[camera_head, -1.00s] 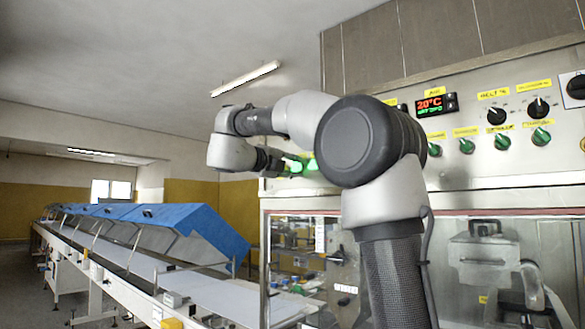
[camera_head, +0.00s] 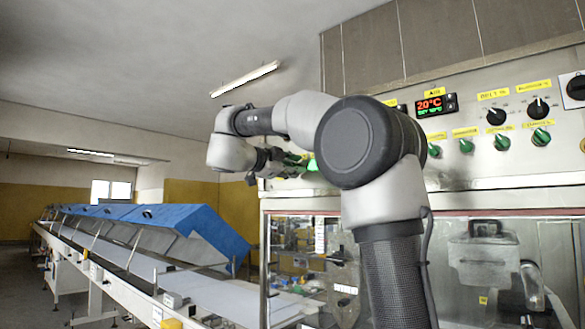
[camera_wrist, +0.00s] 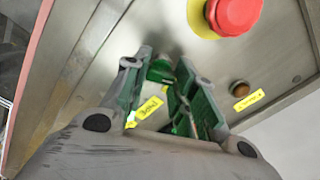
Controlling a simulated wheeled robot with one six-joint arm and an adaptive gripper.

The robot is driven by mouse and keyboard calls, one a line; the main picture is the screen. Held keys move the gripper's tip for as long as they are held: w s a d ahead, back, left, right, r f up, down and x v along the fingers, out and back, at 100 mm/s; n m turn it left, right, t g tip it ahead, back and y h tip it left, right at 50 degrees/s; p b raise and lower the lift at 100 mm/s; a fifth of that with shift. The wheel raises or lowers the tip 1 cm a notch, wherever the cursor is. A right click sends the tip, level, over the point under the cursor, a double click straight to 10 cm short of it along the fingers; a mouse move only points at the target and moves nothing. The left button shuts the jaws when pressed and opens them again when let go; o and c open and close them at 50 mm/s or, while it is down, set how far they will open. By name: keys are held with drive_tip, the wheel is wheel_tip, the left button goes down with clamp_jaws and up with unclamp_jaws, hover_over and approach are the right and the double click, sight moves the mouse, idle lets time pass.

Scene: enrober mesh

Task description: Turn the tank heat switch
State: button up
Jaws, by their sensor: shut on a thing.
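In the wrist view a green switch knob (camera_wrist: 160,70) stands out from the steel panel, between the tips of my gripper (camera_wrist: 163,72). The green-lined fingers are shut on the knob, one at each side. A yellow label (camera_wrist: 149,107) shows between the fingers, tilted and too small to read surely. The fingers hide part of the knob, so its pointer position cannot be told. In the head view my gripper (camera_head: 283,162) is at the left part of the panel, and the held knob is not clear there.
In the wrist view a red emergency button (camera_wrist: 233,14) on a yellow plate and a small brown button (camera_wrist: 240,88) sit close by. In the head view the panel carries a temperature display (camera_head: 436,105) and several knobs. A blue-covered conveyor (camera_head: 190,225) stands left.

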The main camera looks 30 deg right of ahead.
drive_tip(key=shift+n, duration=0.4)
drive_tip(key=shift+f, duration=0.1)
drive_tip(key=o, duration=1)
drive_tip(key=shift+a, duration=0.1)
drive_tip(key=v, duration=1.1)
drive_tip(key=shift+s+a, duration=0.15)
drive_tip(key=shift+a, duration=0.25)
